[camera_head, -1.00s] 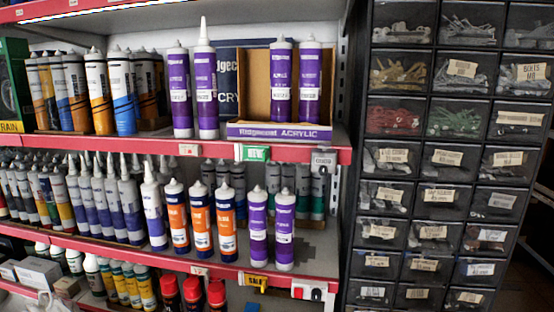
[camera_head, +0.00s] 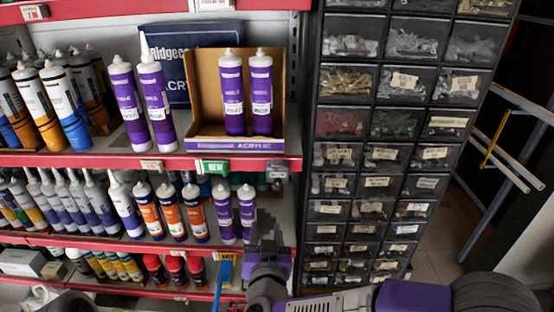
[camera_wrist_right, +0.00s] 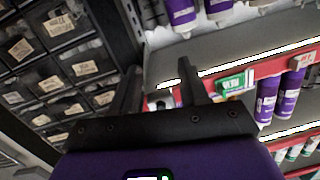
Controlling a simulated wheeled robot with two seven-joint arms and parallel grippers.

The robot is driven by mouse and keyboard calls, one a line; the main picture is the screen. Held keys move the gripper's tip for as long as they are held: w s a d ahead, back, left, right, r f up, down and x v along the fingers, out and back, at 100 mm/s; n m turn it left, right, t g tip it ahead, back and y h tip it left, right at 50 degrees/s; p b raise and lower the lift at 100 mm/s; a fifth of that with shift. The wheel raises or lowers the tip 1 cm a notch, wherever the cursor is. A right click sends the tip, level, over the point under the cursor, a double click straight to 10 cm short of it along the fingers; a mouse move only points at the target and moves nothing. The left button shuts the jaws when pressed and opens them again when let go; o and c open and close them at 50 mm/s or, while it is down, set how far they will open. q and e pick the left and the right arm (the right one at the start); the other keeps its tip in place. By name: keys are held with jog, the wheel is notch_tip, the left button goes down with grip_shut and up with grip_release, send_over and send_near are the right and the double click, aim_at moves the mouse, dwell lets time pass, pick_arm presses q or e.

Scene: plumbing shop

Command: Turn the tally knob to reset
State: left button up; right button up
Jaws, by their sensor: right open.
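A small grey unit (camera_head: 279,168) sits on the red edge of the middle shelf at its right end, beside the green tag (camera_head: 212,167). It may be the tally, but its knob is too small to make out. My right gripper (camera_head: 268,235) is below this unit, in front of the lower shelf's right end. In the right wrist view my right gripper (camera_wrist_right: 158,68) has its two dark fingers apart with nothing between them. The green tag (camera_wrist_right: 232,84) shows just right of the fingers there. My left gripper is not in view.
Purple tubes (camera_head: 235,95) stand in an open carton (camera_head: 206,100) above the grey unit. More tubes (camera_head: 223,213) stand on the lower shelf near my gripper. A black drawer cabinet (camera_head: 340,187) stands close on the right. Open floor (camera_head: 432,245) lies beyond it.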

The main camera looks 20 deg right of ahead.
jog(key=m+h+p, duration=0.1)
jog(key=h+p, duration=0.1)
send_near(277, 185)
jog(key=shift+t, duration=0.4)
jog(key=x, duration=0.5)
jog(key=p+x, duration=0.1)
jog(key=x, duration=0.2)
jog(key=shift+d+f, duration=0.1)
jog(key=shift+f, duration=0.25)
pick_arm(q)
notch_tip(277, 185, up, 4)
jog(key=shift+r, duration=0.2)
pick_arm(e)
grip_shut()
